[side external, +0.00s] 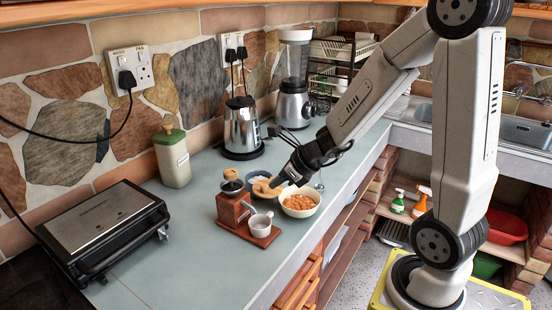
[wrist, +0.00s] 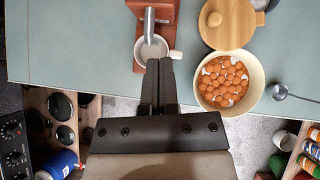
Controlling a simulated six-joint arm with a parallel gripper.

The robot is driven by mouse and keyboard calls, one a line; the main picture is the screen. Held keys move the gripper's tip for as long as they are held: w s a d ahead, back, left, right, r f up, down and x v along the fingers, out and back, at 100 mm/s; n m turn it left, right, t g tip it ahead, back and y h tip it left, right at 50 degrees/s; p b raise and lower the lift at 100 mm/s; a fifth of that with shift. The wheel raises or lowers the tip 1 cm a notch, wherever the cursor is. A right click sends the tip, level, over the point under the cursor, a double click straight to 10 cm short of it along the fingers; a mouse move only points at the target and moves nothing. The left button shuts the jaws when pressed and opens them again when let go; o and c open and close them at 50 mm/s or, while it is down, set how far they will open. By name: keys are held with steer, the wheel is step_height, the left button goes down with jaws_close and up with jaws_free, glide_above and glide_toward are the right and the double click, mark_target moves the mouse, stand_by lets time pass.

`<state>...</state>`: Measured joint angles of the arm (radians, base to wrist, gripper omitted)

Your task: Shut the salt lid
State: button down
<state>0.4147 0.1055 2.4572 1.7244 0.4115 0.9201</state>
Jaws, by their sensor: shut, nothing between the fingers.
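A round wooden lid with a small knob (wrist: 228,22) shows at the top of the wrist view, beside the bowl of beans. In the side view the lid (side external: 265,189) lies off to one side of a small container with a pale blue-white opening (side external: 257,180), which looks like the salt pot. Only a sliver of that pot (wrist: 261,4) shows in the wrist view's top right corner. My gripper (wrist: 158,66) is shut and empty, just below the metal cup and left of the beans in the wrist view. In the side view its tip (side external: 285,179) is close to the lid; I cannot tell whether they touch.
A cream bowl of beans (wrist: 230,83) and a red-brown coffee grinder (side external: 231,208) with a metal cup (side external: 260,224) crowd the lid. A spoon (wrist: 281,92) lies right of the bowl. A green-lidded canister (side external: 173,157), kettle (side external: 242,128) and grill (side external: 101,229) stand farther off.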

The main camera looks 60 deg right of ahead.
steer(key=shift+s+a+r, duration=0.15)
steer(key=shift+s+r, duration=0.1)
steer(key=shift+s, duration=0.05)
steer(key=c, duration=0.7)
jaws_free()
steer(key=shift+w, duration=0.1)
steer(key=shift+o, duration=1)
steer(key=shift+w+r, duration=0.15)
steer(key=shift+w, duration=0.05)
steer(key=n+g+y, duration=0.2)
steer(key=n+g, duration=0.4)
steer(key=n, duration=0.3)
glide_toward(264, 186)
steer(key=shift+w+f, duration=0.1)
steer(key=shift+f, duration=0.25)
steer(key=shift+f, duration=0.1)
steer(key=shift+x, duration=3.9)
